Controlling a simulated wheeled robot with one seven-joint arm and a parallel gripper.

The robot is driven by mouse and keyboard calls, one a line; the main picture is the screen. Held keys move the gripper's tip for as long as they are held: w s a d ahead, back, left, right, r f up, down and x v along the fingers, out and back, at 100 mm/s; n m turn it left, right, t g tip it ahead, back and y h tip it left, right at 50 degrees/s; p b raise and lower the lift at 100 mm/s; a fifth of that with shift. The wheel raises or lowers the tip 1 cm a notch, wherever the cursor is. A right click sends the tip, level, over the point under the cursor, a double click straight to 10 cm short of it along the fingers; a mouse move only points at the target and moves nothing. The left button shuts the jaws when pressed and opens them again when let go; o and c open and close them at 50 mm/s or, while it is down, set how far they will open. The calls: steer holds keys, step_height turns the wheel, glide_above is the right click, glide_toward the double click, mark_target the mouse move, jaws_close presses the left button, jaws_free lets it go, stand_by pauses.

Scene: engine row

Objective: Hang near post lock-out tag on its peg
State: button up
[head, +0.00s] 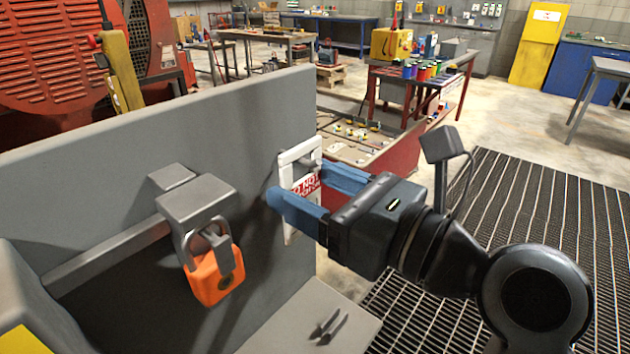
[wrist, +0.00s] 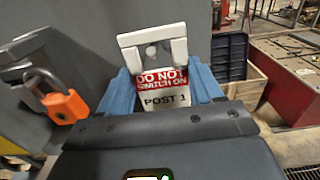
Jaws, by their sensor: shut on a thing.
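The lock-out tag (head: 288,172) is white with a red band. In the wrist view the tag (wrist: 164,98) reads "DO NOT SWITCH ON" and "POST 1". My gripper (head: 300,185) is shut on it, with one blue finger at each side edge; the fingers also show in the wrist view (wrist: 160,88). The tag is upright, close to the grey panel face. A grey peg (head: 306,165) shows at the tag's upper opening, and its round end shows there in the wrist view (wrist: 151,50). I cannot tell whether the tag's weight rests on it.
An orange padlock (head: 213,276) hangs from a grey hasp (head: 197,201) on the panel (head: 120,140), left of the tag. A grey ledge (head: 318,318) lies below. A red bench (head: 385,160) stands behind; dark grating (head: 530,210) covers the floor at right.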

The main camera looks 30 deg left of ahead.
stand_by(0.4)
steer(key=o, duration=1.1)
steer(key=shift+d, duration=0.1)
